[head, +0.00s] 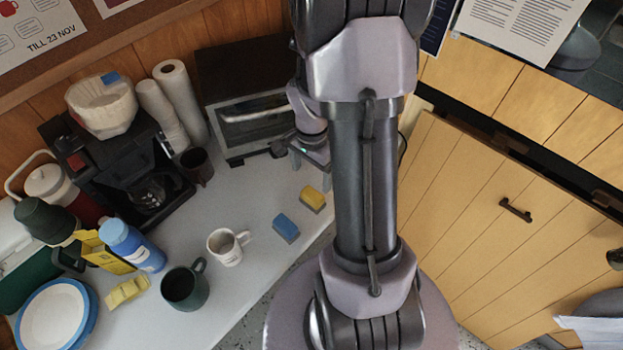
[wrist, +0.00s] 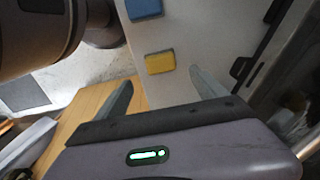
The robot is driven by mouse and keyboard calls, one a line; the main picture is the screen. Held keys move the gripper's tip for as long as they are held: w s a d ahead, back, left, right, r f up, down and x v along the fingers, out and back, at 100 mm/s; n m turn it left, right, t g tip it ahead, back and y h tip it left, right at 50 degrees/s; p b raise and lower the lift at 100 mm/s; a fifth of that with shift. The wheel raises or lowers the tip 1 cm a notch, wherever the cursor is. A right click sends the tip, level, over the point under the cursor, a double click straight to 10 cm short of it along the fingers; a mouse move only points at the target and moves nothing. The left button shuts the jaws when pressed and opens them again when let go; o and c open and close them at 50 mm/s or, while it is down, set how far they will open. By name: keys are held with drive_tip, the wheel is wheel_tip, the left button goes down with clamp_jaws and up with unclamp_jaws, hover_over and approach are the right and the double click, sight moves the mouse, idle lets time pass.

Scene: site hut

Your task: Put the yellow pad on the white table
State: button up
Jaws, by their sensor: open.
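The yellow pad (head: 313,198) lies flat on the white table (head: 228,290), near the table's right edge. It also shows in the wrist view (wrist: 159,63), where it appears just beyond and between my fingertips, apart from them. My gripper (head: 318,158) is above the table, just behind the pad in the head view, and partly hidden by my arm. In the wrist view my gripper (wrist: 160,82) has its two fingers spread wide with nothing between them. A blue pad (head: 285,228) lies beside the yellow pad, and shows in the wrist view (wrist: 144,8) too.
A white mug (head: 226,250) and a dark green mug (head: 184,292) stand left of the pads. A toaster oven (head: 250,123) stands behind. A coffee maker (head: 110,165), blue bottle (head: 128,243) and yellow sponge-like item (head: 125,291) are farther left. Bare tabletop surrounds the pads.

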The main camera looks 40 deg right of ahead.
drive_tip(key=a+r+n+t, duration=0.3)
drive_tip(key=a+r+n, duration=0.3)
drive_tip(key=a+r, duration=0.9)
drive_tip(key=s+a+r+n+t+y, duration=0.2)
drive_tip(key=s+a+r+n, duration=0.4)
drive_tip(key=s+a+r, duration=0.1)
wheel_tip(320, 180, up, 2)
drive_tip(key=shift+a+r+n+t, duration=0.2)
drive_tip(key=shift+a+n+t, duration=0.2)
drive_tip(key=shift+a, duration=0.5)
drive_tip(key=shift+s, duration=0.1)
